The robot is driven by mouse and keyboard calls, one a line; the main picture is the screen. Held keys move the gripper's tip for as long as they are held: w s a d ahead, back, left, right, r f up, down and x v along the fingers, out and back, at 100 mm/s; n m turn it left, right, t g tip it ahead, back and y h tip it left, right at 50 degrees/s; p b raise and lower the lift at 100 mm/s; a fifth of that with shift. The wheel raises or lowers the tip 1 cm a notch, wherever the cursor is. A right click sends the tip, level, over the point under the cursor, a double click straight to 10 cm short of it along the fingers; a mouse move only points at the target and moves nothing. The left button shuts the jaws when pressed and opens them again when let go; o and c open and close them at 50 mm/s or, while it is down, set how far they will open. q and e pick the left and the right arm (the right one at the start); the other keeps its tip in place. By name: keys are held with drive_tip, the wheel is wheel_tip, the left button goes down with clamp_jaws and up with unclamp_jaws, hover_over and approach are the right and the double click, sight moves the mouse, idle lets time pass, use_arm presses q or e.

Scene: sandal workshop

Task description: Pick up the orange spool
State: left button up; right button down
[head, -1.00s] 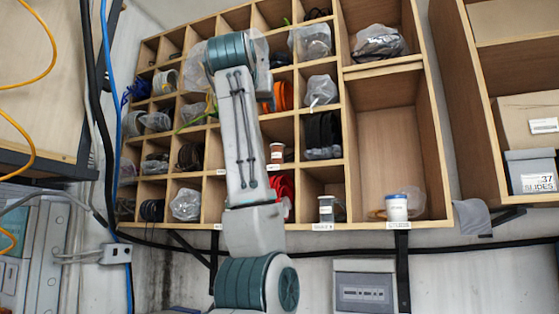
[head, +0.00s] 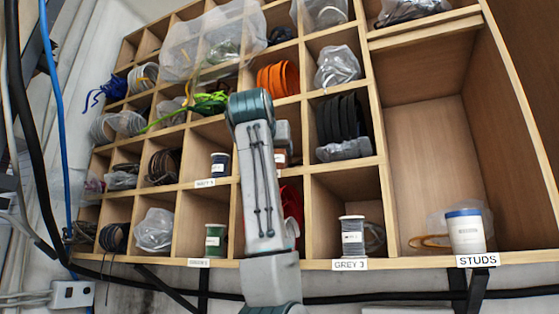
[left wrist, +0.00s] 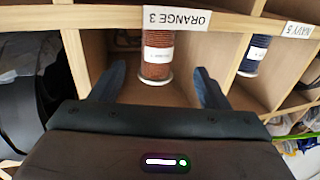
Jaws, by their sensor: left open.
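The orange spool (left wrist: 157,58), rust-coloured thread with a white label, stands in a wooden cubby above the tag "ORANGE 3" in the left wrist view, which is upside down. My left gripper (left wrist: 158,80) is open. Its two dark fingers are spread, one on each side of the spool, with a gap to it on both sides. In the head view only a sliver of the orange spool (head: 281,158) shows beside my arm. My left gripper is mostly hidden behind that arm. My right gripper is not in view.
A navy spool (head: 220,163) stands in the neighbouring cubby. A green spool (head: 215,239), a grey spool (head: 352,237) and a studs tub (head: 465,231) stand along the bottom row. Wooden dividers (left wrist: 232,60) flank the orange spool's cubby closely.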

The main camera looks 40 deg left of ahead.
use_arm(q)
drive_tip(key=p+x, duration=0.1)
drive_tip(key=x, duration=0.1)
drive_tip(key=p+x, duration=0.2)
drive_tip(key=r+p+x, duration=0.1)
drive_tip(key=p+x, duration=0.1)
drive_tip(key=x, duration=0.1)
drive_tip(key=shift+w+d+r, duration=0.1)
drive_tip(key=shift+d, duration=0.1)
drive_tip(key=shift+w+a+p, duration=0.4)
drive_tip(key=shift+w, duration=0.1)
drive_tip(key=shift+w+a+f, duration=0.1)
drive_tip(key=shift+a+f, duration=0.1)
drive_tip(key=shift+f, duration=0.1)
drive_tip(key=shift+d+r, duration=0.1)
drive_tip(key=shift+d, duration=0.1)
drive_tip(key=c, duration=1)
drive_tip(key=shift+c, duration=0.6)
drive_tip(key=shift+a, duration=0.1)
